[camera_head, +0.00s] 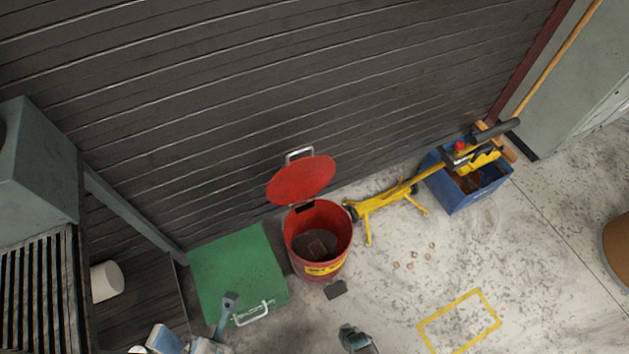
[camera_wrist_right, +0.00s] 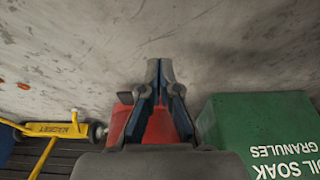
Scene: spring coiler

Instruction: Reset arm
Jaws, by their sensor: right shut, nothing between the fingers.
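My left gripper (camera_head: 230,299) shows at the bottom left of the head view, over the front of a green box (camera_head: 235,265). Its fingers are too small to tell open from shut. My right gripper (camera_head: 352,334) is at the bottom edge of the head view, in front of the red bin (camera_head: 297,247). In the right wrist view the right gripper (camera_wrist_right: 160,65) has its fingers together with nothing between them. The bin's red body (camera_wrist_right: 158,127) shows behind the fingers. The bin's round lid (camera_head: 301,181) stands open, and something brownish lies inside.
A yellow wheeled stand (camera_head: 385,199) and a blue box (camera_head: 455,196) are right of the bin. Small copper-coloured pieces (camera_head: 411,266) lie on the floor near a yellow marked rectangle (camera_head: 459,320). A metal cabinet (camera_head: 35,175) is at left. A dark ribbed wall closes the back.

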